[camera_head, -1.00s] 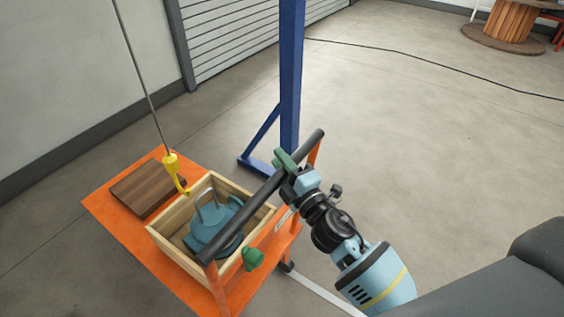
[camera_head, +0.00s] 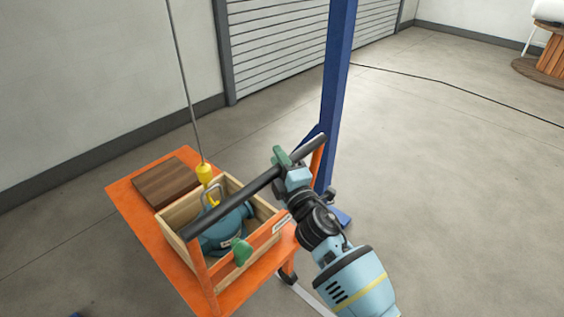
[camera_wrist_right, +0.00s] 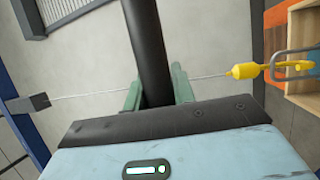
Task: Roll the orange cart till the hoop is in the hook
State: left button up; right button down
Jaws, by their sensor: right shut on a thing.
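The orange cart (camera_head: 148,228) carries a wooden crate with a blue pump (camera_head: 226,230) inside. A grey hoop (camera_head: 208,188) stands up from the pump. The yellow hook (camera_head: 205,173) hangs on a cable right at the hoop. In the right wrist view the hook (camera_wrist_right: 243,71) overlaps the hoop (camera_wrist_right: 290,52); I cannot tell whether it passes through it. My right gripper (camera_head: 283,165) is shut on the cart's black handle bar (camera_head: 240,198), with its green fingers on both sides of the bar in the wrist view. My left gripper is not in view.
A brown wooden board (camera_head: 166,183) lies on the cart beside the crate (camera_head: 172,236). A blue post (camera_head: 338,90) with a foot stands close behind the handle's far end. A black cable (camera_head: 440,82) lies on the floor.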

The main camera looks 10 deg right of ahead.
jog(key=c, duration=1.2)
grip_release()
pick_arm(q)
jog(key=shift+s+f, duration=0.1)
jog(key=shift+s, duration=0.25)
pick_arm(e)
jog(key=shift+o, duration=0.2)
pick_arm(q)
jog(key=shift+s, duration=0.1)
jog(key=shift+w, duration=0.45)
pick_arm(e)
jog(key=v, duration=0.8)
jog(key=shift+w, duration=0.1)
